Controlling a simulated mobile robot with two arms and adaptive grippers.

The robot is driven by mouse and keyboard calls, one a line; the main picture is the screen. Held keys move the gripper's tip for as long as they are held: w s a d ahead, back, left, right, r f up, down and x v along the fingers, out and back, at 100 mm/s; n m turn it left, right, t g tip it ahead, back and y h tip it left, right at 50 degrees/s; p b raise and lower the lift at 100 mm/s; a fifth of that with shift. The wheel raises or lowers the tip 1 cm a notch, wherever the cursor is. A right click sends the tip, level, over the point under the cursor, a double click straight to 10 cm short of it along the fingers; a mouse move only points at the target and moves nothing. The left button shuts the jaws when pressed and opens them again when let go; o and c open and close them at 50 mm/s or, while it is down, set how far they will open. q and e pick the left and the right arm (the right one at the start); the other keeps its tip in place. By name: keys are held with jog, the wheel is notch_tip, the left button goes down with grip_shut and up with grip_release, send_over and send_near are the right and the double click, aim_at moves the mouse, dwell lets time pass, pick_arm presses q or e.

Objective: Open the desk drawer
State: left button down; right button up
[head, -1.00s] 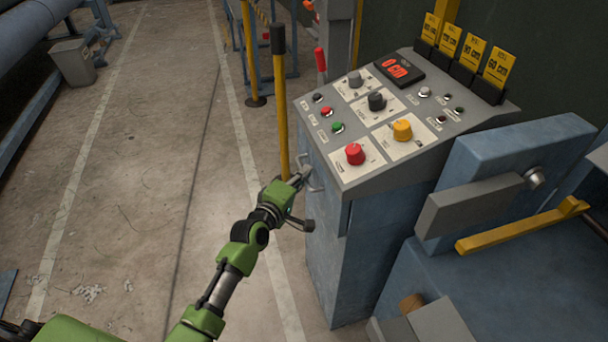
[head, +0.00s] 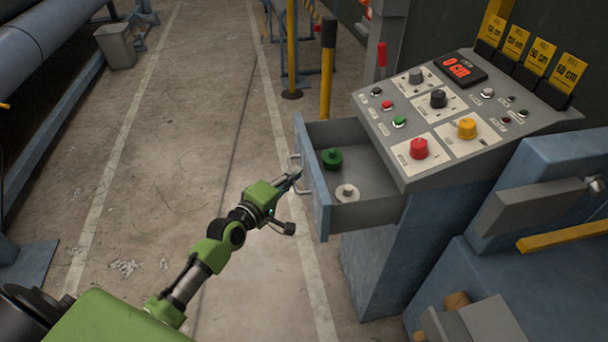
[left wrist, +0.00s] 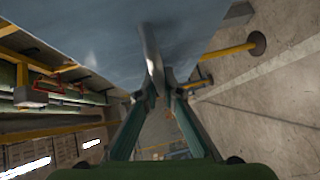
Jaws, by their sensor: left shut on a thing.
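The desk drawer (head: 366,207) is pulled out to the left from under the sloped control desk (head: 470,120). Its blue front (head: 312,180) stands well clear of the desk. Inside lie a green knob-like piece (head: 332,158) and a pale grey one (head: 347,193). My left gripper (head: 294,178) is shut on the drawer's metal handle (head: 296,163). In the left wrist view my left gripper's fingers (left wrist: 165,92) close around the handle bar (left wrist: 151,58), in front of the blue drawer face. My right gripper is not in view.
A yellow post (head: 327,80) with a black top stands behind the drawer. A blue machine (head: 560,180) with a yellow bar adjoins the desk at right. A grey bin (head: 117,47) stands far left.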

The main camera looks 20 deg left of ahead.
pick_arm(q)
jog(key=shift+s+a+f, duration=0.1)
jog(key=c, duration=2.4)
grip_release()
jog(key=shift+c, duration=0.2)
jog(key=shift+s, duration=0.1)
jog(key=v, duration=1.2)
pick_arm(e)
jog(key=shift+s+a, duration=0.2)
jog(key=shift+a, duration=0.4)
pick_arm(q)
jog(key=shift+a, duration=0.1)
